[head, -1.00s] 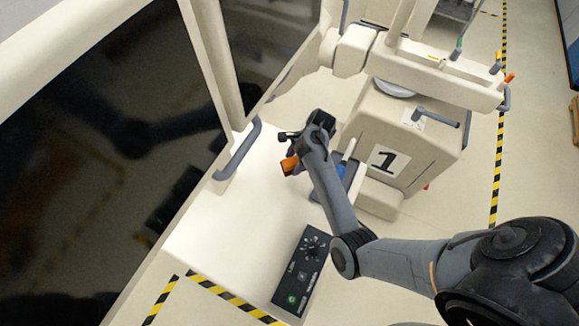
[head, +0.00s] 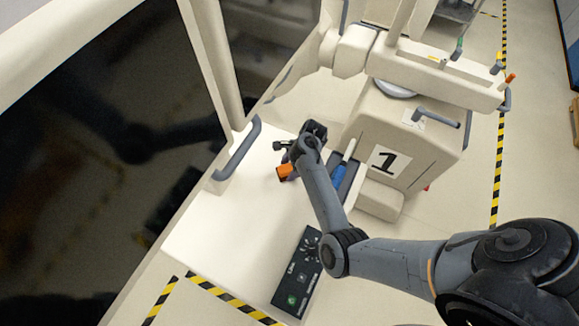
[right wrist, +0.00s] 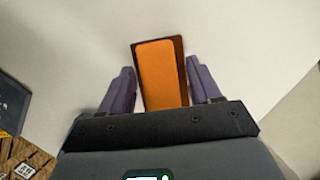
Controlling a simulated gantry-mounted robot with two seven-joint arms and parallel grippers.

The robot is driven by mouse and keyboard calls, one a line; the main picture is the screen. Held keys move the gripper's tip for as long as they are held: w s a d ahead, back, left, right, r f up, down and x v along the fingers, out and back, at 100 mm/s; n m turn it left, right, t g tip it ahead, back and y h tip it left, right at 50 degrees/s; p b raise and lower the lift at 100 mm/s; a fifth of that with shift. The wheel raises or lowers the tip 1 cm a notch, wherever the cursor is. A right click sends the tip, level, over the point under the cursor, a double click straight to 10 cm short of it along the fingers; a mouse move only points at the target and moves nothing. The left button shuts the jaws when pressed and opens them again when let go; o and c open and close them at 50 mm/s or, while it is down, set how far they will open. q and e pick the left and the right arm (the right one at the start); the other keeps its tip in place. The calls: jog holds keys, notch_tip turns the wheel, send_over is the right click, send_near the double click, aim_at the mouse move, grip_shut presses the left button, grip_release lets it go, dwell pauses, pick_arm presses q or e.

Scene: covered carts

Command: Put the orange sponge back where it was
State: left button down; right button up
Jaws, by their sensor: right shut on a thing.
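The orange sponge (head: 286,172) is held over the white cart top (head: 225,235), close to the grey handle. Whether it touches the surface is hard to tell in the head view. It also shows in the right wrist view (right wrist: 161,75), between the two purple-grey fingers, with a darker brown edge around its far end. My right gripper (head: 287,160) is shut on the sponge; it also shows in the right wrist view (right wrist: 160,88). A plain pale surface lies beyond the sponge there. My left gripper is not in view.
A black control panel (head: 298,270) lies at the cart top's front right. A grey tray with a blue item (head: 338,177) is at its right edge. A grey handle (head: 238,150) and dark glass (head: 70,190) bound the left. A beige unit marked 1 (head: 408,150) stands right.

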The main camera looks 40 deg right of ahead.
jog(key=o, duration=1)
jog(key=v, duration=1.2)
jog(key=s+a+f+n+h, duration=0.15)
jog(key=s+n+h, duration=0.25)
jog(key=s+n, duration=0.55)
jog(key=s+a+r+n, duration=0.1)
jog(key=s+a+n, duration=0.3)
jog(key=n, duration=0.1)
jog(key=s+a+r+n+t, duration=0.1)
jog(key=s+a+n, duration=0.2)
jog(key=a+n, duration=0.1)
jog(key=s+a+r+n+p, duration=0.1)
jog(key=s+a+n, duration=0.3)
jog(key=n, duration=0.2)
jog(key=shift+s+a+r+t, duration=0.15)
jog(key=shift+s+r+t, duration=0.2)
jog(key=shift+s+t, duration=0.05)
jog(key=shift+r, duration=0.1)
notch_tip(320, 180, up, 7)
jog(key=p, duration=0.7)
